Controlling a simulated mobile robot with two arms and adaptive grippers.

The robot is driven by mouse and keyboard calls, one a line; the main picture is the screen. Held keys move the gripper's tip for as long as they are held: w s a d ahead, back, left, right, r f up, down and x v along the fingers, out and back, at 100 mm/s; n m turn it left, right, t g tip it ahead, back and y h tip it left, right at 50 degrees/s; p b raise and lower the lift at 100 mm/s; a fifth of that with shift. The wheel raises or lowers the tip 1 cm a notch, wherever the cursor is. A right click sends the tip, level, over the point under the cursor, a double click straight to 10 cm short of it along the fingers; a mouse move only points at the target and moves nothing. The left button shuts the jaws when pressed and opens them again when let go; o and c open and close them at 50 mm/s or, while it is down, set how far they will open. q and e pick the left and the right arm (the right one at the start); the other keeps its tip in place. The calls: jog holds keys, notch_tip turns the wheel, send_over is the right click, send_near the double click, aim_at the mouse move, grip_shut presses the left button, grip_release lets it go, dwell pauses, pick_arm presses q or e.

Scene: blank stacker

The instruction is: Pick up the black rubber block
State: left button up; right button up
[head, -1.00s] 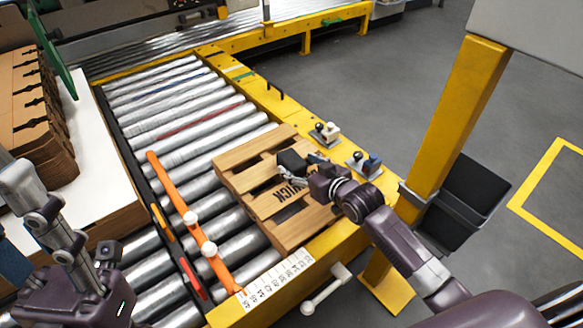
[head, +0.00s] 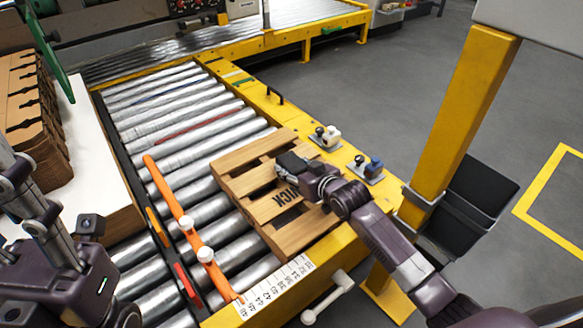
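The black rubber block (head: 290,162) is on or just above the wooden pallet (head: 242,183), near the pallet's upper middle. The pallet lies on the roller conveyor beside the yellow rail. My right gripper (head: 292,173) is at the block, with its fingers against the block's near side. The fingers are small and partly hidden, so I cannot tell whether they are closed on it. My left gripper (head: 22,190) is at the left edge, away from the pallet, partly cut off by the frame.
An orange bar (head: 172,201) with white knobs runs along the rollers (head: 180,135). Two small control levers (head: 328,136) and (head: 368,168) stand on the yellow rail (head: 290,118) right of the pallet. A yellow post (head: 455,130) and black bin (head: 468,200) stand at right. Cardboard stacks (head: 35,125) are at left.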

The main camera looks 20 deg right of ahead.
jog(key=c, duration=0.7)
jog(key=shift+c, duration=0.4)
jog(key=shift+r, duration=0.2)
